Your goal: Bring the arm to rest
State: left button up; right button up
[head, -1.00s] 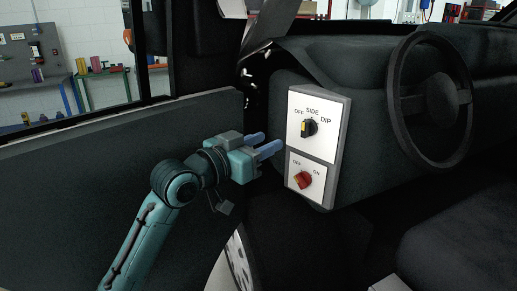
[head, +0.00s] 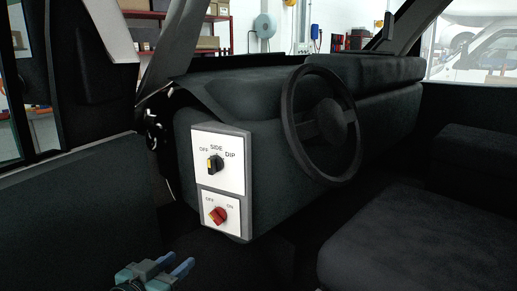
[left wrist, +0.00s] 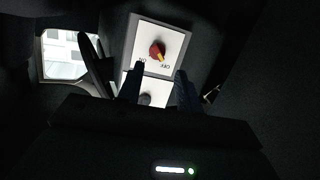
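The switch panel (head: 246,190) is a grey box with two white plates on the dashboard's left side. Its upper plate holds a black knob (head: 217,164) with a yellow mark, labelled OFF, SIDE, DIP; I cannot tell its exact setting. Its lower plate holds a red knob (head: 219,215), labelled OFF and ON, whose yellow mark leans towards OFF. The red knob also shows in the left wrist view (left wrist: 157,48). My left gripper (head: 181,264) is low in the head view, below the panel and apart from it. Its blue fingers are spread and empty. My right gripper is not in view.
The steering wheel (head: 321,125) and dashboard (head: 255,90) are right of and behind the panel. A dark seat (head: 400,240) fills the lower right. The dark door (head: 70,220) is at left. Workshop shelves (head: 188,40) stand beyond the windscreen.

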pick_arm(q)
jog(key=s+d+f+g+y, duration=0.1)
jog(key=s+d+f+g, duration=0.1)
jog(key=s+f, duration=0.8)
jog(key=s+d+f+g+y+p, duration=0.1)
jog(key=s+d+f+g, duration=0.1)
jog(key=s+f, duration=0.8)
jog(key=shift+s+f, duration=0.15)
jog(key=shift+f, duration=0.45)
